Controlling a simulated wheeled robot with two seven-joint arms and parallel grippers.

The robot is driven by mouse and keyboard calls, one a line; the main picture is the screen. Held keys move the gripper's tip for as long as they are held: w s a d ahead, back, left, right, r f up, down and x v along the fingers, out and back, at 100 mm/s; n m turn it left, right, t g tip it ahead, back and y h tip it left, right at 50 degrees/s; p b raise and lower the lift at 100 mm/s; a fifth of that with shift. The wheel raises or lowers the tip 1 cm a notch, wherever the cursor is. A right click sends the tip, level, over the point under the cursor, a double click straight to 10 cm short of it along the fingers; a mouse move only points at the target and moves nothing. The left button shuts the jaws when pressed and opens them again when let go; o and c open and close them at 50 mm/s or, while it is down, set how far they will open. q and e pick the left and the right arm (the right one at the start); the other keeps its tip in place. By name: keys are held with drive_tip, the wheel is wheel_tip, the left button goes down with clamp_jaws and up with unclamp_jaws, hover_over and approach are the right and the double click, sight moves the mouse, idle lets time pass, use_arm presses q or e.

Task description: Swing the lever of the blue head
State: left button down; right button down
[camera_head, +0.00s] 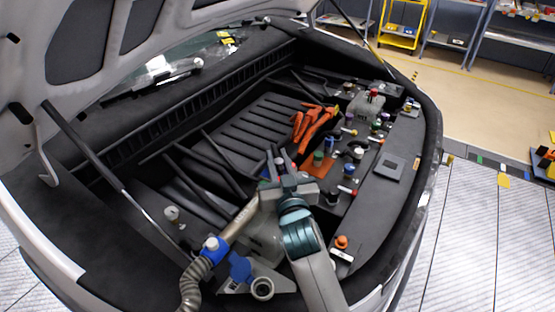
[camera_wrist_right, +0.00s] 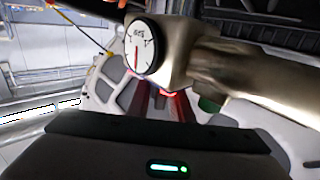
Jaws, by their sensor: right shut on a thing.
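A blue-collared metal piece (camera_head: 238,220) with a ribbed hose (camera_head: 192,280) lies at the front of the engine bay in the head view. A blue part (camera_head: 240,267) sits beside it on a grey bracket. I cannot make out a lever on either. My right gripper (camera_head: 280,158) reaches in from the lower right, at the metal piece's upper end. The wrist view shows a metal body (camera_wrist_right: 235,68) with a round white dial (camera_wrist_right: 140,47) across my fingers (camera_wrist_right: 165,100). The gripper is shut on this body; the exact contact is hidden. My left gripper is not in view.
The raised hood (camera_head: 120,35) hangs over the left and back. Orange parts (camera_head: 313,122), an orange pad (camera_head: 316,165) and several coloured caps crowd the bay's right half. A dark square plate (camera_head: 389,167) lies near the right rim. Flat ribbed panels (camera_head: 250,130) fill the middle.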

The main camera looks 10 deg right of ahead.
drive_tip(key=c, duration=1.6)
unclamp_jaws()
drive_tip(key=shift+s+f, duration=0.1)
drive_tip(key=shift+s, duration=0.45)
drive_tip(key=shift+s+a+b, duration=0.15)
drive_tip(key=shift+s+b, duration=0.5)
drive_tip(key=shift+s, duration=3.45)
drive_tip(key=shift+s+a+b, duration=0.15)
drive_tip(key=shift+s+b, duration=0.5)
drive_tip(key=shift+s, duration=3.4)
